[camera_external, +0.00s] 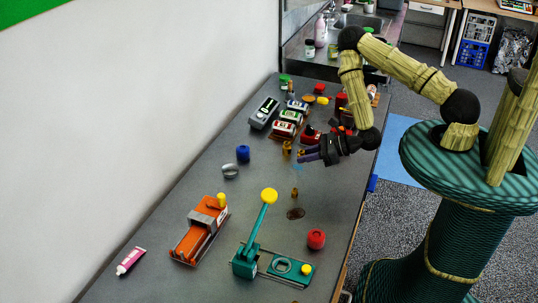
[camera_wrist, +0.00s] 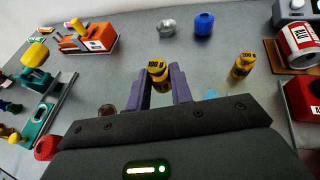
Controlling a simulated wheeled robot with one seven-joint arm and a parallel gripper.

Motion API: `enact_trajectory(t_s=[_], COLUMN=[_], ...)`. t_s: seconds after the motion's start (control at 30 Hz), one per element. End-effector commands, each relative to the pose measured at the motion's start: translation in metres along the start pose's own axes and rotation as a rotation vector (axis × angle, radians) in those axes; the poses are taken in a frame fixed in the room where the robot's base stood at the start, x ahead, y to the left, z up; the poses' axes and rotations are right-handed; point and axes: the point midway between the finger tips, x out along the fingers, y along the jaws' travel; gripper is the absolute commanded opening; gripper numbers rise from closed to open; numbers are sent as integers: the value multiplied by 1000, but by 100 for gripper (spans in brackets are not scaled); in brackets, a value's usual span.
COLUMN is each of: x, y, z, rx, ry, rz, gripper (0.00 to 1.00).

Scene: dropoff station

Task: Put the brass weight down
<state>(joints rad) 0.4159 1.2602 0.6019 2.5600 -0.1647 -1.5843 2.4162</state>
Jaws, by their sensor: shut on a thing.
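My gripper (camera_wrist: 161,76) is shut on a brass weight (camera_wrist: 158,68), yellow with dark bands and a label, held between the purple fingertips in the wrist view. In the outside view my gripper (camera_external: 302,157) is over the grey table (camera_external: 185,160), fingers pointing left. A second brass weight (camera_wrist: 243,65) stands on the table to the right in the wrist view; it also shows in the outside view (camera_external: 287,148). A small brass piece (camera_external: 295,192) shows below the fingers; whether it is the held weight I cannot tell.
Cans (camera_external: 284,130) crowd the back. A brown disc (camera_external: 295,213), a light blue patch (camera_external: 298,167), a green lever device (camera_external: 245,262) and an orange device (camera_external: 200,232) are nearer. Bare table lies between.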

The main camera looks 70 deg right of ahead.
Motion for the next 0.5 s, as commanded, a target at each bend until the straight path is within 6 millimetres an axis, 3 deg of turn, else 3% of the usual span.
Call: enact_trajectory(t_s=[0.03,0.13,0.5], x=[-8,-14,-16], y=[-12,-24,-28], z=[8,7,3], rx=[-1,-6,-9], ry=[1,1,-2], rz=[1,14,25], gripper=[0,0,0])
